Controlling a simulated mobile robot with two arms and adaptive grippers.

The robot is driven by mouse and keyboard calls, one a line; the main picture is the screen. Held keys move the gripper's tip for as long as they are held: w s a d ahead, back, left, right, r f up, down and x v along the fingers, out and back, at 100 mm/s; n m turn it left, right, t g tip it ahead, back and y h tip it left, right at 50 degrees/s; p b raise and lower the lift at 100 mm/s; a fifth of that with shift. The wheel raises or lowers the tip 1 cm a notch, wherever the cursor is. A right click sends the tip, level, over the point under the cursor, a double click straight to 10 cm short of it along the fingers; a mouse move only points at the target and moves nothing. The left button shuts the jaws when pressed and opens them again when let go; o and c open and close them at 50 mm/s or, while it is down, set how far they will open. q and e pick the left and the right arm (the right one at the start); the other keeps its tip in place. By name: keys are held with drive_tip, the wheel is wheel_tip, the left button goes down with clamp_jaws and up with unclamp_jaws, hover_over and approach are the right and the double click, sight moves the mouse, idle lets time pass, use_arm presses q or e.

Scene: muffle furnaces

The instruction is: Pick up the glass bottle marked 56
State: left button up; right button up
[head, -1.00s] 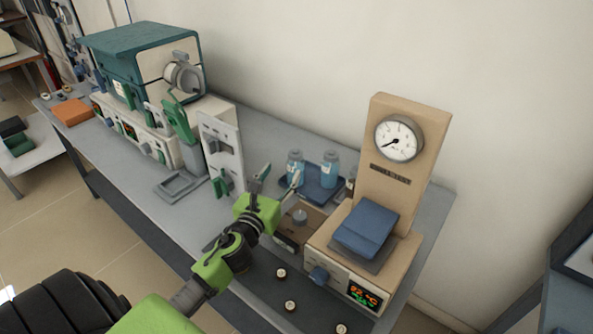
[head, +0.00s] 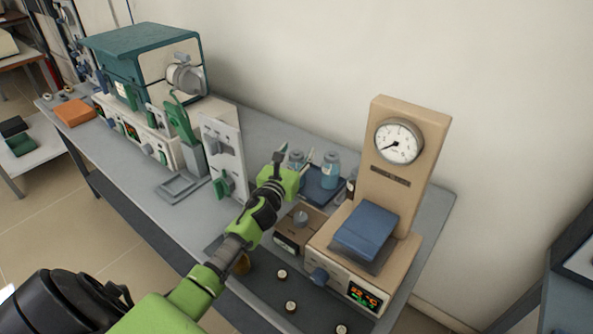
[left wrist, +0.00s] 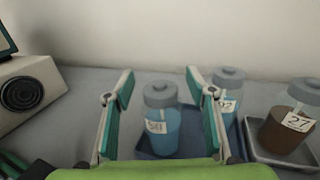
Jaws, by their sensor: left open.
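A glass bottle with blue liquid and a grey cap, its label seeming to read 56 (left wrist: 160,122), stands upright on a blue tray (head: 322,197). In the left wrist view it shows between the two fingers of my open left gripper (left wrist: 161,75), with no clear contact. In the head view my left gripper (head: 293,160) partly hides this bottle (head: 297,155). A second blue bottle, marked 92 (left wrist: 229,90), stands to its right on the tray and also shows in the head view (head: 331,170). My right gripper is not in view.
A brown bottle marked 27 (left wrist: 288,128) stands in a grey tray at the right. A tan gauge instrument (head: 400,190) rises right of the bottles. A white panel (head: 222,150) and a teal furnace (head: 145,55) are to the left. The wall is close behind.

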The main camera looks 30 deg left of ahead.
use_arm(q)
clamp_jaws()
drive_tip(key=shift+r, duration=0.1)
